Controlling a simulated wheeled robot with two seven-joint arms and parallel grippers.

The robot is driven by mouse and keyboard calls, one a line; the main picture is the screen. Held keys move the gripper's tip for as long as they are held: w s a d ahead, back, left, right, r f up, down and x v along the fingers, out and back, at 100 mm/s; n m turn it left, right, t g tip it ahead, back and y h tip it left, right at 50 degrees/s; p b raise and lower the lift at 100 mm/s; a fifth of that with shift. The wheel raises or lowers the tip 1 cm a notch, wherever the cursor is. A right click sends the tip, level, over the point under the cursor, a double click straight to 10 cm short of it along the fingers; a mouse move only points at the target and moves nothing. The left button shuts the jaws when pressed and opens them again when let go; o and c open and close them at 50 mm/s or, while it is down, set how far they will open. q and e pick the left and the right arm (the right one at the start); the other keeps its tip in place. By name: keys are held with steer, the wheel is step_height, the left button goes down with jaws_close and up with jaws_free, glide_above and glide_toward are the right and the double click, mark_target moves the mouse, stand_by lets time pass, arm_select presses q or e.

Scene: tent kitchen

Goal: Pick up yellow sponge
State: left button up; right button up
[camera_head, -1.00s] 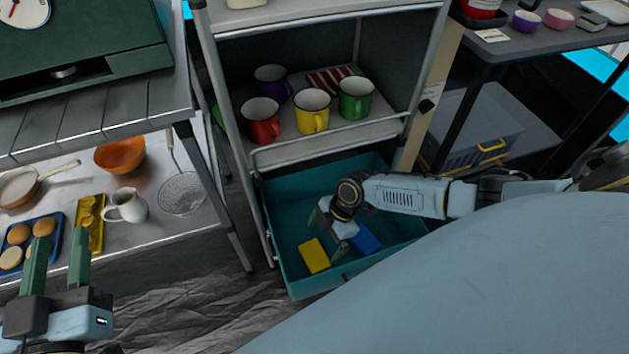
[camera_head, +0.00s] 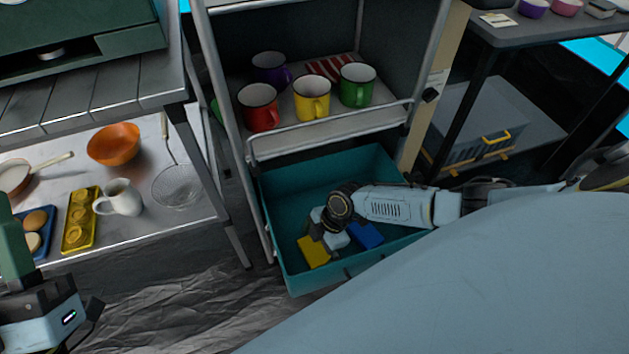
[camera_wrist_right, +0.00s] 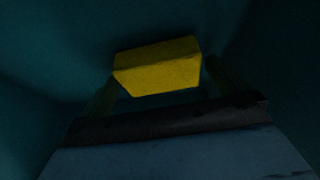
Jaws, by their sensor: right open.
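The yellow sponge (camera_head: 314,253) lies in the open teal drawer (camera_head: 290,283), near its front left. My right gripper (camera_head: 316,231) reaches down into the drawer at the sponge and hides part of it. In the right wrist view the sponge (camera_wrist_right: 158,68) sits between the ends of the two open, dark fingers, one on each side. The jaws are not closed on it. My left gripper (camera_head: 18,245) is at the left edge, partly cut off, with one green finger clearly visible; its opening cannot be judged.
A blue block (camera_head: 366,236) lies in the drawer, right of the sponge. The drawer walls surround my right gripper. The shelf above holds several mugs, including a red mug (camera_head: 259,108) and a yellow mug (camera_head: 312,99). A metal cart with dishes stands at left.

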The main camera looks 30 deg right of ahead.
mark_target(317, 248)
arm_select(q)
steer(key=shift+s, duration=0.1)
arm_select(e)
steer(key=shift+f, duration=0.1)
steer(key=shift+c, duration=0.4)
steer(key=c, duration=0.7)
arm_select(q)
steer(key=shift+r, duration=0.1)
arm_select(e)
steer(key=shift+r+p, duration=0.6)
steer(key=shift+r, duration=0.3)
step_height(317, 248, up, 4)
steer(key=p, duration=0.2)
steer(key=shift+r+p, duration=0.15)
steer(key=shift+p, duration=0.15)
arm_select(q)
step_height(317, 248, down, 15)
steer(key=w+a+g+y+p, duration=0.2)
steer(key=g+y, duration=0.2)
steer(key=g, duration=0.8)
steer(key=shift+w, duration=0.15)
arm_select(e)
steer(key=shift+r, duration=1.95)
